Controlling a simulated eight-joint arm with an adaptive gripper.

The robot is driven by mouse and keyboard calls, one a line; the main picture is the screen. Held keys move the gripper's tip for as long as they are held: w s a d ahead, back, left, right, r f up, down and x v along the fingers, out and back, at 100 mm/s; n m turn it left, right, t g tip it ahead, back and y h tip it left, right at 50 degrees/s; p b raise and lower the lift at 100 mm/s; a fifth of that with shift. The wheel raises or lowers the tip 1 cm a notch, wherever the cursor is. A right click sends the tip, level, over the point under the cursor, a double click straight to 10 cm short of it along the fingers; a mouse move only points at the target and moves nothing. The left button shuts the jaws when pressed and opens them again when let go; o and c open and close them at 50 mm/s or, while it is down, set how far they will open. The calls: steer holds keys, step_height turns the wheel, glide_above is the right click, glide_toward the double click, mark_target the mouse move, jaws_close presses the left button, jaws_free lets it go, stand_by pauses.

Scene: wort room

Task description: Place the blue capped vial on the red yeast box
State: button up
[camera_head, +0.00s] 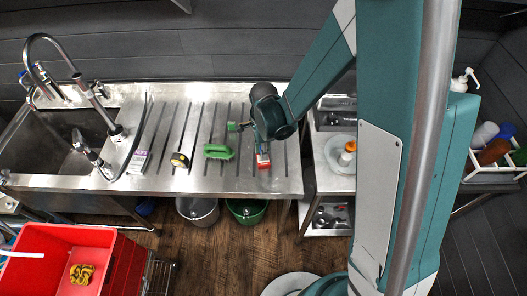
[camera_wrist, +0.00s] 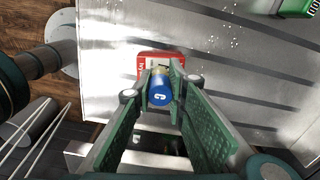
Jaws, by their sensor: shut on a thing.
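The red yeast box (camera_head: 262,161) sits on the steel drainboard near its front right edge; in the wrist view it (camera_wrist: 146,64) lies just beyond my fingertips. My gripper (camera_wrist: 160,82) is shut on the blue capped vial (camera_wrist: 160,96), with one green finger on each side and the blue cap facing the wrist camera. The vial overlaps the box in the picture and hides part of it. I cannot tell whether the vial touches the box. In the head view my gripper (camera_head: 262,148) is right at the box, and the vial is too small to make out clearly.
A green brush (camera_head: 218,151), a yellow and black item (camera_head: 180,160) and a pale packet (camera_head: 139,162) lie left of the box on the drainboard (camera_head: 226,183). A sink with a tall tap (camera_head: 75,76) is further left. A steel cart (camera_head: 331,184) stands to the right.

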steer(key=shift+f, duration=0.15)
steer(key=o, duration=0.9)
steer(key=shift+r, duration=6.15)
steer(key=shift+r, duration=0.1)
